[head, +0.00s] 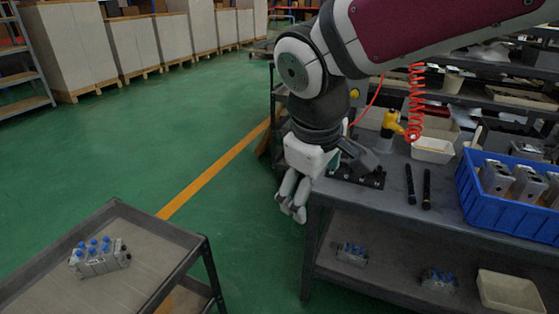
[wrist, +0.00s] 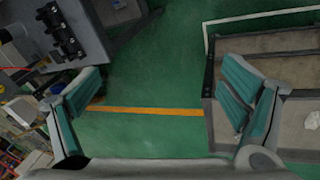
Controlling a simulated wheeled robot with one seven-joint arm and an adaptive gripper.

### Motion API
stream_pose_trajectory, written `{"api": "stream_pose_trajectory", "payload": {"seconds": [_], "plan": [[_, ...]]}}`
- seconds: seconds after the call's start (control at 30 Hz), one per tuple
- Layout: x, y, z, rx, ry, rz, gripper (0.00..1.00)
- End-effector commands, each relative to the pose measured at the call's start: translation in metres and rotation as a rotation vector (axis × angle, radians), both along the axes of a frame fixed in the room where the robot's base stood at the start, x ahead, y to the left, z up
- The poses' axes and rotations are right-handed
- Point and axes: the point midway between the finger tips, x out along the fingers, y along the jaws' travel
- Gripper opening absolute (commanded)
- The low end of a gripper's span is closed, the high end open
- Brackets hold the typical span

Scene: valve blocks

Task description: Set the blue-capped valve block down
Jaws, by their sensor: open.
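A grey valve block with several blue caps (head: 98,261) rests on the top tray of the cart (head: 150,290) at the lower left of the head view, caps upward. My gripper (head: 291,207) hangs beside the left edge of the workbench, over the green floor, well apart from that block. In the wrist view my gripper (wrist: 160,92) is open, with only floor and a yellow line between its fingers.
The workbench (head: 390,205) carries a black fixture (head: 357,176), two black rods and a blue crate (head: 510,218) of grey parts. An open tray (head: 508,291) sits on the lower shelf. Green floor lies open between bench and cart. The cart has raised rims.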

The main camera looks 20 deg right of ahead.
Motion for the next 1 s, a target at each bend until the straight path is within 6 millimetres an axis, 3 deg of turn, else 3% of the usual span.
{"api": "stream_pose_trajectory", "payload": {"seconds": [0.03,0.2,0.4,0.57,0.83,1.0], "plan": [[-0.020,-0.009,0.006,0.051,-0.017,-0.077,0.91],[-0.081,-0.019,0.014,0.203,-0.054,-0.301,0.91],[-0.126,-0.016,0.012,0.316,-0.091,-0.476,0.91],[-0.138,-0.013,0.010,0.350,-0.102,-0.526,0.91],[-0.139,-0.012,0.009,0.353,-0.102,-0.530,0.91],[-0.141,-0.012,0.023,0.355,-0.120,-0.525,0.91]]}}
